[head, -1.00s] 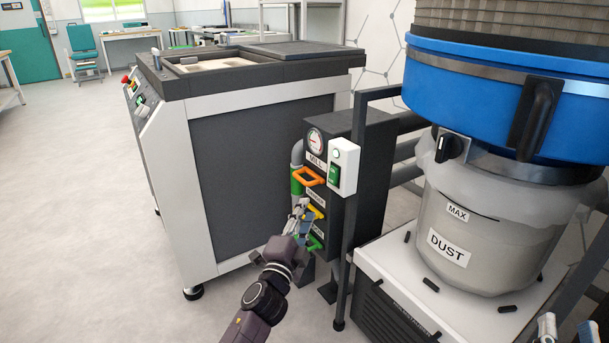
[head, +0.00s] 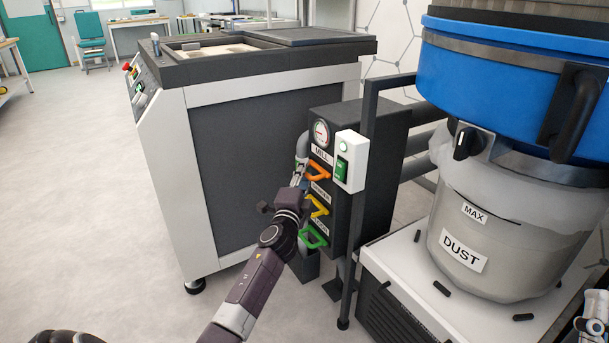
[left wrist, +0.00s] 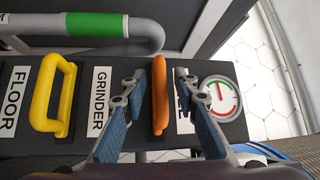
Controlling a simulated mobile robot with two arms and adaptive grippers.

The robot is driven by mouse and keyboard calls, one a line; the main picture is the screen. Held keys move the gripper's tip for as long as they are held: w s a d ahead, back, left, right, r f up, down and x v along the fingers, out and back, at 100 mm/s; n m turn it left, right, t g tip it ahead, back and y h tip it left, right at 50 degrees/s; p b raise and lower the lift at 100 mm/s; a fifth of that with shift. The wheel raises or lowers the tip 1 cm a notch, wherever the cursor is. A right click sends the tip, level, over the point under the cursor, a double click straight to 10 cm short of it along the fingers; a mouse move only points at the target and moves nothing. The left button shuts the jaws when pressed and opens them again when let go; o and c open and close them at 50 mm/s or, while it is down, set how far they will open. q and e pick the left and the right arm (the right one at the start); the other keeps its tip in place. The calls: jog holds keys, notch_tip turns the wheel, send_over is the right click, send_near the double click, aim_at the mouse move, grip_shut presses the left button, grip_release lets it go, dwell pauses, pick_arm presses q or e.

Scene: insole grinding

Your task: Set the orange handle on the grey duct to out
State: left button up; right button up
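The orange handle (head: 318,173) is the top one of three on the front of the dark grey duct box (head: 372,160), under the MILL label. My left gripper (head: 298,180) is at the box front, just left of this handle in the head view, partly hidden behind its own wrist. In the left wrist view the orange handle (left wrist: 160,95) stands between the two spread fingers of my left gripper (left wrist: 160,78), with a gap on each side. I cannot tell how far out the handle sits. Part of my right gripper (head: 595,325) shows at the lower right edge.
A yellow handle (head: 317,206) and a green handle (head: 313,238) sit below the orange one. A switch box (head: 350,161) on a dark post (head: 358,220) stands close to the right. A grinder cabinet (head: 250,170) is behind; a dust collector (head: 475,230) stands right. Floor at left is clear.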

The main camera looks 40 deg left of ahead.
pick_arm(q)
grip_shut()
dwell(0.4)
